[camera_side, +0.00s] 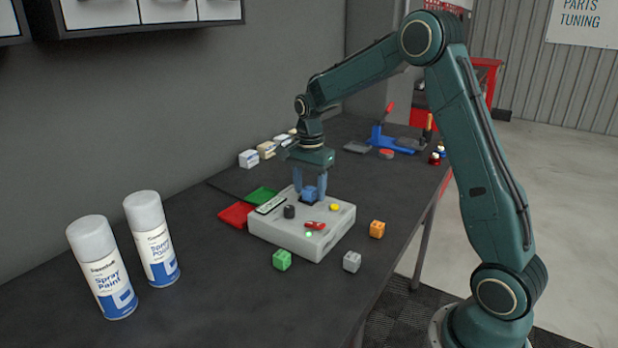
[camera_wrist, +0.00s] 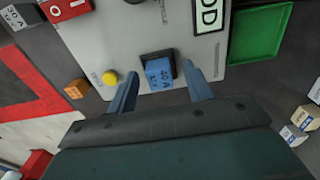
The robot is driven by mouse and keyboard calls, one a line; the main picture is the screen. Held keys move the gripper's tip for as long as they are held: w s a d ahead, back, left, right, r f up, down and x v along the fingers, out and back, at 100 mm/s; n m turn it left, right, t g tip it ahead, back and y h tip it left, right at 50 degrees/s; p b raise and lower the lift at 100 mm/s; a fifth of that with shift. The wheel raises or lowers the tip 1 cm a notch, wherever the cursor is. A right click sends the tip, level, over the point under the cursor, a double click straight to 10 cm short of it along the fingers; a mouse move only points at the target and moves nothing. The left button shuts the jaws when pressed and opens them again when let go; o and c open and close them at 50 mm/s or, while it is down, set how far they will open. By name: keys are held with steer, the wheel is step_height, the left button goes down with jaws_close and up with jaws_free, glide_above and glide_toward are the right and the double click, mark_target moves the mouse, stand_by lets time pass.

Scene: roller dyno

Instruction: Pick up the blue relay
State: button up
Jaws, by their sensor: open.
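The blue relay (camera_side: 310,193) is a small blue cube seated in a dark socket on top of the light grey control box (camera_side: 335,238). In the wrist view the relay (camera_wrist: 159,74) shows white lettering and sits in the black socket (camera_wrist: 144,55). My gripper (camera_side: 310,186) is right above the box, with its fingers down around the relay. In the wrist view my gripper (camera_wrist: 162,83) is open, one finger on each side of the relay, with a gap on both sides.
The box also carries a yellow button (camera_side: 334,207), a black knob (camera_side: 289,211) and a red switch (camera_side: 315,225). Green (camera_side: 282,260), grey (camera_side: 352,262) and orange (camera_side: 377,229) cubes lie around it. Red (camera_side: 236,214) and green (camera_side: 262,195) trays are at its left. Two spray cans (camera_side: 102,270) (camera_side: 152,240) stand front left.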

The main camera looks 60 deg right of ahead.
mark_target(309, 188)
steer(key=shift+c, duration=0.4)
jaws_close()
steer(key=shift+r, duration=0.1)
step_height(309, 188, up, 20)
stand_by(0.8)
stand_by(0.4)
